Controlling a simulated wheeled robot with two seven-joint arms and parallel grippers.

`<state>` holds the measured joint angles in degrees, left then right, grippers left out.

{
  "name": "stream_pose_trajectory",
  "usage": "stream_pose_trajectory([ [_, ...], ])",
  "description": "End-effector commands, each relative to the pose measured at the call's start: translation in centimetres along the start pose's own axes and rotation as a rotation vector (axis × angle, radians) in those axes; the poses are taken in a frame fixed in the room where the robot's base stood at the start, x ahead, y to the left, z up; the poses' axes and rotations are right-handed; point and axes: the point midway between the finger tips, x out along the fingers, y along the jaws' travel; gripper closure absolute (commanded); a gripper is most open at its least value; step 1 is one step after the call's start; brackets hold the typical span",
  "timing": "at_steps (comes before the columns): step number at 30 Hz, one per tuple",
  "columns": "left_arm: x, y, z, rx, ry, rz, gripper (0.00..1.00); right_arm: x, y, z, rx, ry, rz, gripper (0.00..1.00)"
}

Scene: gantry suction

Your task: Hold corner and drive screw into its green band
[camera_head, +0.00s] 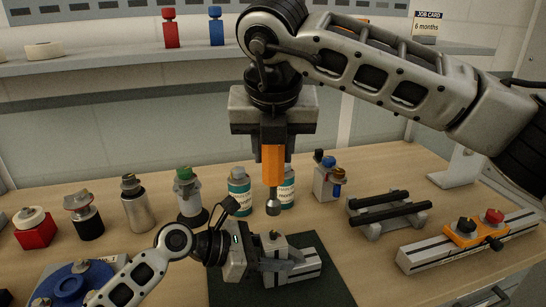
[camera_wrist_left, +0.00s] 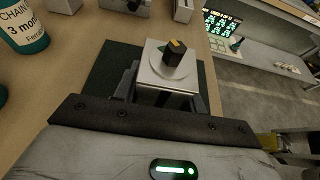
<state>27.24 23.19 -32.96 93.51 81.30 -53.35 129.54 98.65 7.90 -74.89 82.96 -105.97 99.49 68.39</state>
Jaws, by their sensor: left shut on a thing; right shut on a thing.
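The corner (camera_head: 306,268) is a light metal block on a dark mat (camera_head: 325,288). My left gripper (camera_head: 283,266) is shut on it from the left. In the left wrist view the corner (camera_wrist_left: 155,62) sits between the dark fingers (camera_wrist_left: 163,100). A screw head (camera_wrist_left: 175,50), dark with a yellow mark, stands upright on a round base on its top. My right gripper (camera_head: 272,143) is shut on an orange driver (camera_head: 273,165), held upright. Its socket tip (camera_head: 273,208) is above the screw head (camera_head: 273,235), apart from it.
Several knobbed fittings (camera_head: 137,208) and teal bottles (camera_head: 239,190) stand behind and left. A black-barred rack (camera_head: 385,215) and a rail with an orange clamp (camera_head: 465,235) lie right. A blue round part (camera_head: 70,285) is front left. Bare bench lies right of the mat.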

Motion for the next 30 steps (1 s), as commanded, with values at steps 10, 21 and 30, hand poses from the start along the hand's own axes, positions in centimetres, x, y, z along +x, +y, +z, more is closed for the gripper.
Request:
stream_pose_trajectory([
  [10,0.0,0.0,0.0,0.0,-0.001,0.0,0.34,0.0,0.0,0.0,0.0,-0.001,0.001,1.0],
  [21,-2.2,0.1,-0.1,-0.001,0.002,0.002,0.34,0.0,0.0,0.0,0.0,-0.001,0.001,1.0],
  [30,-8.5,0.0,-0.1,0.0,0.002,0.002,0.34,0.0,0.0,0.0,0.0,-0.001,0.001,1.0],
])
